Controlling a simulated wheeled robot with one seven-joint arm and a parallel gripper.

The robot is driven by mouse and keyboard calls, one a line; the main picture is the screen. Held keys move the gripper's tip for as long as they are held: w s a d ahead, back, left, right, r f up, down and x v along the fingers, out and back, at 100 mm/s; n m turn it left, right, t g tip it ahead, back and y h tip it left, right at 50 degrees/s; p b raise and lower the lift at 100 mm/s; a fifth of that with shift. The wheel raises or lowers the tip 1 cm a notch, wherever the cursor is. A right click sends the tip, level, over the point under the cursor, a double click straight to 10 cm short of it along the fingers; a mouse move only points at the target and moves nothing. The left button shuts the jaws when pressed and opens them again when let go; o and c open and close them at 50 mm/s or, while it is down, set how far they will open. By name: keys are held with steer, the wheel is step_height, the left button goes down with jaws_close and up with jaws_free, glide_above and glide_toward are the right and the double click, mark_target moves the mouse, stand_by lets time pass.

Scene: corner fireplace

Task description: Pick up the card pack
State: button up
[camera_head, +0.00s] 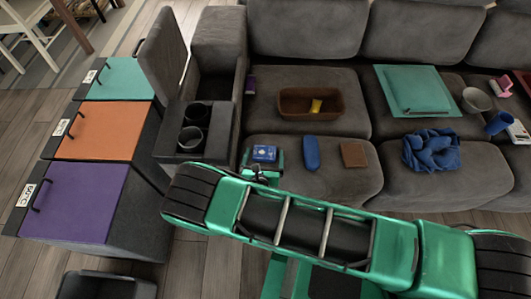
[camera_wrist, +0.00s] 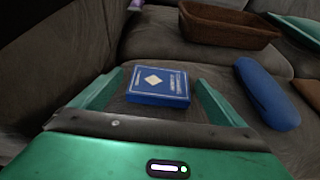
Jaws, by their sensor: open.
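The card pack (camera_head: 264,153) is a small blue box with a white emblem, lying flat on the front sofa seat cushion. In the wrist view the card pack (camera_wrist: 159,84) lies between the two fingers, a little beyond the gripper's body. My gripper (camera_wrist: 155,88) is open, with one green finger on each side of the pack. A gap shows between the pack and each finger. In the head view my gripper (camera_head: 262,170) is at the pack's near side, partly hidden by my arm. Nothing is held.
A blue case (camera_head: 311,153) and a brown square (camera_head: 353,154) lie right of the pack. A brown basket (camera_head: 297,116) with a yellow item sits behind. The armrest with cup holders (camera_head: 170,137) is at left. A blue cloth (camera_head: 432,150) lies farther right.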

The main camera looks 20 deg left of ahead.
steer(key=shift+c, duration=0.6)
steer(key=c, duration=1.1)
steer(key=shift+o, duration=0.2)
steer(key=shift+r, duration=0.1)
